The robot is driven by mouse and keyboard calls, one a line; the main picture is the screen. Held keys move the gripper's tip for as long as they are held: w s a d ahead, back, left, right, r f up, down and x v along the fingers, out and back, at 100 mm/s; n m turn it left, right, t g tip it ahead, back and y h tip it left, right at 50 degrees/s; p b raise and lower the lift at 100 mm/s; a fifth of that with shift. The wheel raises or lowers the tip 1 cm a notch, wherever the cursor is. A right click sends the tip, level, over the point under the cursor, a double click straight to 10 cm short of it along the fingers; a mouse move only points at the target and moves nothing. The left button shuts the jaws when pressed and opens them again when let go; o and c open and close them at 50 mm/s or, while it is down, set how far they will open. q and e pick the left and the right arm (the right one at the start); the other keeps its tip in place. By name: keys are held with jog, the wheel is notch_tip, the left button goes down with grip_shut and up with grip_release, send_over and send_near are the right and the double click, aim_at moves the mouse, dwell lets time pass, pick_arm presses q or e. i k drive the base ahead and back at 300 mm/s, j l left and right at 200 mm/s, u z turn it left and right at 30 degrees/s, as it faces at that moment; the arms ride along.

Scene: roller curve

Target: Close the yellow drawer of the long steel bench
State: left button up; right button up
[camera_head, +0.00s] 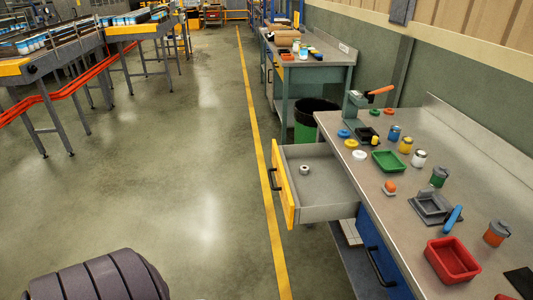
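The yellow drawer (284,187) of the long steel bench (455,165) is pulled out to the left, well clear of the bench front. Its yellow front carries a dark bar handle (273,179). A small metal ring-like part (304,169) lies on the grey drawer floor. The bench runs along the right side, with a blue drawer front (378,252) below and nearer than the yellow one. Neither of my grippers shows in the head view.
The bench top holds a green tray (389,161), a red tray (453,260), several jars and an orange-handled press (355,108). A green bin (306,128) stands behind the drawer. Open floor (190,200) lies left of the drawer, crossed by a yellow line (262,150). Conveyors (130,32) stand far left.

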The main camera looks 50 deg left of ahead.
aim_at(325, 193)
jog(key=u, duration=1.35)
